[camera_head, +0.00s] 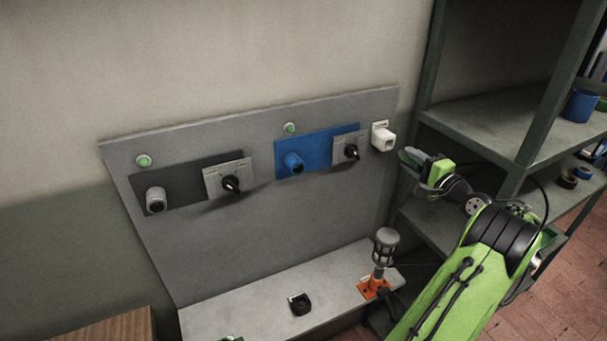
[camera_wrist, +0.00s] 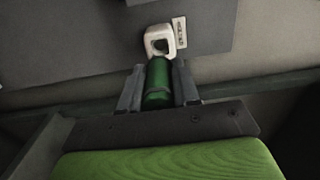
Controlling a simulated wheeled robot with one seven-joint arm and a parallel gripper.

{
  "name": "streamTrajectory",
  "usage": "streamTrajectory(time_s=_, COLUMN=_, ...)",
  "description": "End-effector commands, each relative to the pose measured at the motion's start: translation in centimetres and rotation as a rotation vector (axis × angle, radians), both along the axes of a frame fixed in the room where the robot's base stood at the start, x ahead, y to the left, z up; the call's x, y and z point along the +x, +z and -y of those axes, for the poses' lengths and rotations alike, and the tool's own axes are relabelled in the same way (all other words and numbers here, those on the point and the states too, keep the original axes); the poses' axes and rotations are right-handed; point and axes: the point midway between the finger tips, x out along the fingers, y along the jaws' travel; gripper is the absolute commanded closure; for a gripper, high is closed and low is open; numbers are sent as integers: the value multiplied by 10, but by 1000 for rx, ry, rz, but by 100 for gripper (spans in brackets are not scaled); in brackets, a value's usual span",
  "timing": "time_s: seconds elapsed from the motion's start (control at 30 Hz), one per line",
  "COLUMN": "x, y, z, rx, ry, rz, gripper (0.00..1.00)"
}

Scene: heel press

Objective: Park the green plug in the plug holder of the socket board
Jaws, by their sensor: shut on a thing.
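The plug holder (camera_head: 383,137) is a white block with a round opening at the right end of the grey socket board (camera_head: 290,220). In the wrist view the plug holder (camera_wrist: 160,41) lies just beyond the fingertips, its opening facing me. The green plug (camera_wrist: 158,82) is a dark green cylinder between my gripper's (camera_wrist: 158,85) two grey fingers, which are shut on it. Its front end points at the holder and overlaps its lower edge in this view; I cannot tell whether they touch. In the head view my gripper (camera_head: 411,158) is right of and slightly below the holder.
The board carries a black socket plate (camera_head: 180,186) and a blue socket plate (camera_head: 316,150), each with a switch. A lamp on an orange base (camera_head: 372,288) stands on the ledge below. Metal shelving (camera_head: 490,125) rises close behind my arm at right.

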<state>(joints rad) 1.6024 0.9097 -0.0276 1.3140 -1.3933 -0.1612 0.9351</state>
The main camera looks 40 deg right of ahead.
Motion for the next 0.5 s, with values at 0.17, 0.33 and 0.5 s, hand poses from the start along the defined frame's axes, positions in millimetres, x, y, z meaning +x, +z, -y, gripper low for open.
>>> streamTrajectory(time_s=0.17, x=9, y=2, z=2, rx=0, ry=2, rz=1, gripper=100)
streamTrajectory(time_s=0.33, x=16, y=2, z=4, rx=0, ry=3, rz=1, gripper=100)
streamTrajectory(time_s=0.5, x=24, y=1, z=6, rx=0, ry=2, rz=0, gripper=100)
